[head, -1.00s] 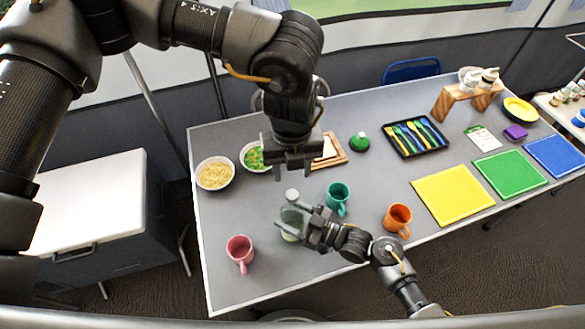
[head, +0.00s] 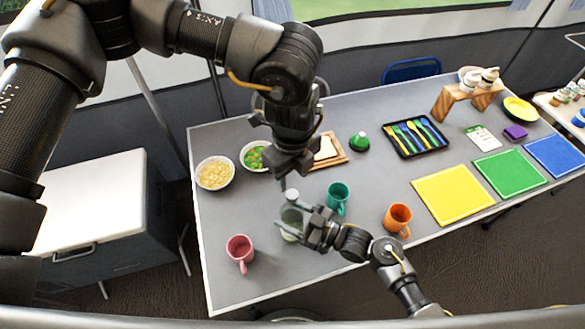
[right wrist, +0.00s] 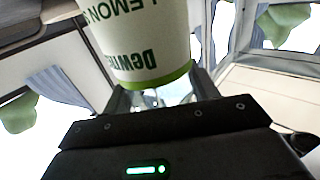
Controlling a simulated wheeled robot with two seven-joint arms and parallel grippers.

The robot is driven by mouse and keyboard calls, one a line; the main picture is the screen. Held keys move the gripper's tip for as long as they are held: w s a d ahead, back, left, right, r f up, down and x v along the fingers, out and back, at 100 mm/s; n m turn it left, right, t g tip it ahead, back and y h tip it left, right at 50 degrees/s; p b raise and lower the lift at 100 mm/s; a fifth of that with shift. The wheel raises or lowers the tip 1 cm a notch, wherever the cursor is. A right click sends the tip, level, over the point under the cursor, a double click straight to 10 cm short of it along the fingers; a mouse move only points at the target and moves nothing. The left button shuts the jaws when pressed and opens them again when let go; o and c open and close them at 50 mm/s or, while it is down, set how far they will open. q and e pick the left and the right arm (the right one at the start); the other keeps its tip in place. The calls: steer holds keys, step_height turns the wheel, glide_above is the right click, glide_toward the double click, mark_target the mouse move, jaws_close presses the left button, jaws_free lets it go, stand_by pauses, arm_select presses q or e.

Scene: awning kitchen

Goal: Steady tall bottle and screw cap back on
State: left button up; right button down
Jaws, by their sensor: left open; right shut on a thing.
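The tall bottle (head: 291,219) stands upright on the grey table, clear greenish with a pale label. A pale grey cap (head: 292,195) sits at its top; I cannot tell how tightly. My right gripper (head: 303,228) is shut on the bottle from the right side, low on its body. In the right wrist view the bottle's label (right wrist: 140,40) shows green lettering and a green lower band, between the fingers. My left gripper (head: 295,180) is open and points down just above the cap; the fingers look apart from it.
A teal mug (head: 338,197) stands close to the right of the bottle, and a pink mug (head: 240,250) to its lower left. An orange mug (head: 397,217) is farther right. Two bowls and a bread board (head: 330,150) lie behind. The table's front edge is near.

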mark_target(292, 194)
arm_select(q)
step_height(292, 194, down, 7)
steer(key=shift+r, duration=0.2)
stand_by(0.3)
jaws_close()
steer(key=shift+o, duration=0.6)
jaws_free()
steer(key=shift+r, duration=0.1)
step_height(292, 194, up, 12)
